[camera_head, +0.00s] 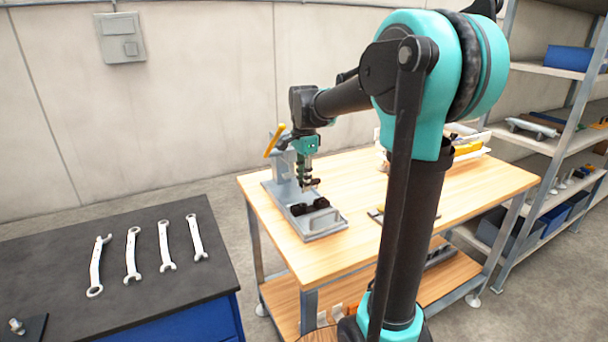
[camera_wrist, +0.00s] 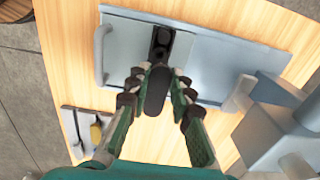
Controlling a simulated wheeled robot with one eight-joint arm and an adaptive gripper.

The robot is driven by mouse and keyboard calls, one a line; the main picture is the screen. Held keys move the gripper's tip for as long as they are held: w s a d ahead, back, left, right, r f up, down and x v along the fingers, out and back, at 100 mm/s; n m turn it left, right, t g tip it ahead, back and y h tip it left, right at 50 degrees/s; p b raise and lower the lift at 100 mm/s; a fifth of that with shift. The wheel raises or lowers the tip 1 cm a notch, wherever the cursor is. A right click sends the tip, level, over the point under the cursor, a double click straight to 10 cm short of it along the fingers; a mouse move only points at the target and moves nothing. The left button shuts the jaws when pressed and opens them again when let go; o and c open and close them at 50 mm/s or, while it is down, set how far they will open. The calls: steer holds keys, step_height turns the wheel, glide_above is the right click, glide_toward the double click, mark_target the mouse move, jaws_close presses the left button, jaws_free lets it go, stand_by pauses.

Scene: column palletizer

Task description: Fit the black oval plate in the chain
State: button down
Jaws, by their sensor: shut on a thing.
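The black oval plate (camera_wrist: 154,98) is held between the two fingertips of my gripper (camera_wrist: 158,82) in the wrist view, its long side pointing toward the chain. The black chain piece (camera_wrist: 161,42) lies on the grey fixture plate, just beyond the held plate's far end. I cannot tell whether the plate touches the chain. In the head view my gripper (camera_head: 306,183) is just above the fixture, beside black chain parts (camera_head: 310,207). The oval plate cannot be made out clearly there.
The grey fixture (camera_head: 325,226) stands on the wooden table (camera_head: 390,215), with a handle at one end and a press-like post with a yellow lever (camera_head: 274,140) behind. A small tray with a yellow-handled tool (camera_wrist: 96,130) lies nearby. Wrenches lie on the dark bench (camera_head: 60,265).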

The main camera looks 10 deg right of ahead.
steer(key=shift+f, duration=1.95)
steer(key=shift+f, duration=1.05)
stand_by(0.5)
steer(key=c, duration=1.3)
jaws_free()
steer(key=shift+r, duration=0.1)
step_height(320, 180, up, 7)
steer(key=shift+r, duration=0.2)
